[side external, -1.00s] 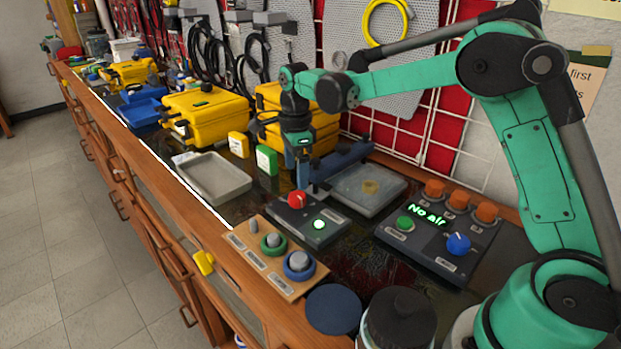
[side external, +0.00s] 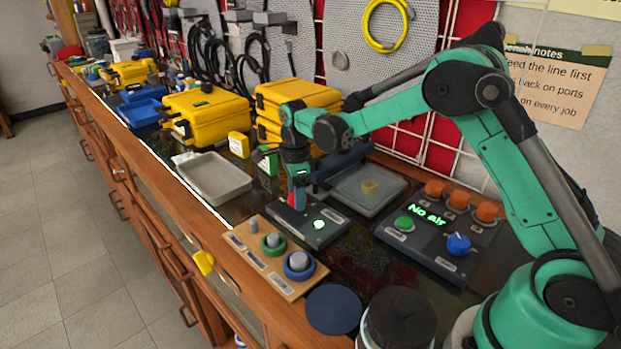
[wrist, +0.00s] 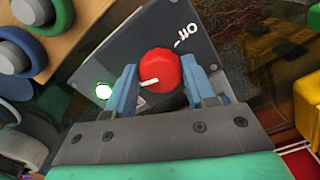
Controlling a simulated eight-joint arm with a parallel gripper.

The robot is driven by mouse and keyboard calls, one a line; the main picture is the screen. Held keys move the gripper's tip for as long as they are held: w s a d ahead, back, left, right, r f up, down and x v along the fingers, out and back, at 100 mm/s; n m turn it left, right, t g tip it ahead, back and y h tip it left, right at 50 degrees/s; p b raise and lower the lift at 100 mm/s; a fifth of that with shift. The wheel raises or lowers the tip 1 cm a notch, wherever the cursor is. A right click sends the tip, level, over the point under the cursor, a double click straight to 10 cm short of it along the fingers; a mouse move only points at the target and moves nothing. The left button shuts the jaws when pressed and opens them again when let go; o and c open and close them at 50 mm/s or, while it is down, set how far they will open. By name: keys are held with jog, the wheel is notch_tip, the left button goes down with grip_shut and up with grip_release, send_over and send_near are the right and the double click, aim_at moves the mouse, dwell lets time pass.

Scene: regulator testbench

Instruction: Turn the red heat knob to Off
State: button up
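The red heat knob (wrist: 161,70) sits on a dark grey box (wrist: 120,60), which also shows in the side view (side external: 337,215). In the wrist view its white pointer mark faces lower left, and the "Off" label (wrist: 185,36) lies to its upper right, so the mark is away from Off. My gripper (side external: 296,202) points down over the knob. Its two blue fingers (wrist: 158,72) are apart, one on each side of the knob, very close to it. I see no clear grip. In the side view the gripper mostly hides the knob.
A lit green lamp (wrist: 104,91) is on the same box. A wooden board (side external: 240,240) with green and blue ringed knobs stands in front. A panel showing "No air" (side external: 425,215) is to the right. A grey tray (side external: 215,178) and yellow cases (side external: 205,115) lie behind.

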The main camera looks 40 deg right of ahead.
grip_shut()
